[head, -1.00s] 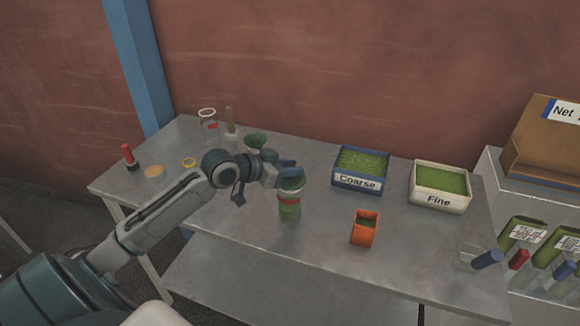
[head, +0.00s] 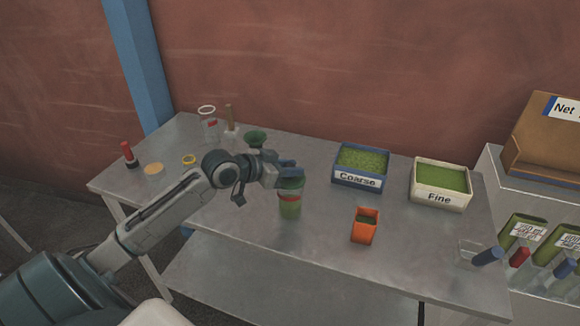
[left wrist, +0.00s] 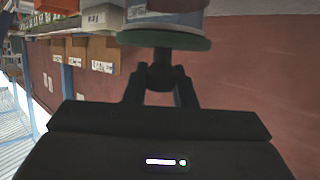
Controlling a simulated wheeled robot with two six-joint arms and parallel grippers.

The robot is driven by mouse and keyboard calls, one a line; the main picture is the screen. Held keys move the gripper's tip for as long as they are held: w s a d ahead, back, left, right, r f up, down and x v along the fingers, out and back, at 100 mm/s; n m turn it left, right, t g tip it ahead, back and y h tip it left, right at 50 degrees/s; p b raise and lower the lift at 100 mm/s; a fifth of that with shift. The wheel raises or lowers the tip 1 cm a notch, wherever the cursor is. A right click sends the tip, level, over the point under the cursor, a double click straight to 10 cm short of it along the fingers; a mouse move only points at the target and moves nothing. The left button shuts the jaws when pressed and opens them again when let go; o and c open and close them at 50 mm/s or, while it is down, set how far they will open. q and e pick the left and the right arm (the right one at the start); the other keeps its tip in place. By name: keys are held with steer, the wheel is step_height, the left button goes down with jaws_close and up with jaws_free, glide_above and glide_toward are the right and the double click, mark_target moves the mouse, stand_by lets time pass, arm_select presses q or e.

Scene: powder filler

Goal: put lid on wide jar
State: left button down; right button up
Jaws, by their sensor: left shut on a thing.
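The wide jar (head: 290,209) stands upright on the grey table, with green powder inside and a red band around it. My left gripper (head: 287,173) is directly above the jar, shut on the knob of the green lid (head: 291,184). In the left wrist view the lid (left wrist: 164,38) is a flat disc, its dark knob (left wrist: 161,71) between my fingers. The lid is at the jar's mouth; I cannot tell whether it is fully seated. My right gripper is not in view.
Coarse (head: 358,180) and Fine (head: 439,199) trays stand to the right at the back. An orange scoop cup (head: 364,229) is right of the jar. A green funnel (head: 255,138), glass jar (head: 208,128) and yellow ring (head: 189,160) are at the left. The table (head: 325,250) is clear in front.

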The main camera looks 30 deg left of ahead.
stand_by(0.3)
arm_select(q)
steer(key=c, duration=1.1)
jaws_free()
